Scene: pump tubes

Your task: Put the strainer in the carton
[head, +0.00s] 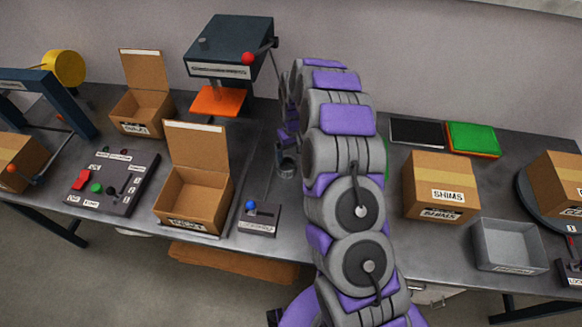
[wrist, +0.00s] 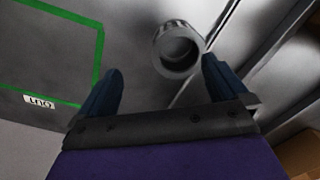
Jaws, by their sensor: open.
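A small grey metal cup-like ring, which appears to be the strainer, stands on the table in the head view (head: 286,168) and in the wrist view (wrist: 178,50). My gripper (head: 288,135) is above it, pointing down. In the wrist view my gripper (wrist: 162,76) is open, and the ring shows ahead between the fingertips, closer to the right one, not held. Two open cartons stand to the left: a nearer one (head: 193,207) with its flap up, and a farther one (head: 141,110). Their labels are too small to read.
A blue lever on a small plate (head: 259,219) stands between the near carton and my arm. A press (head: 232,50) with an orange base is behind. A button panel (head: 113,180) is left. A closed SHIMS box (head: 440,180) and grey bin (head: 508,250) are right.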

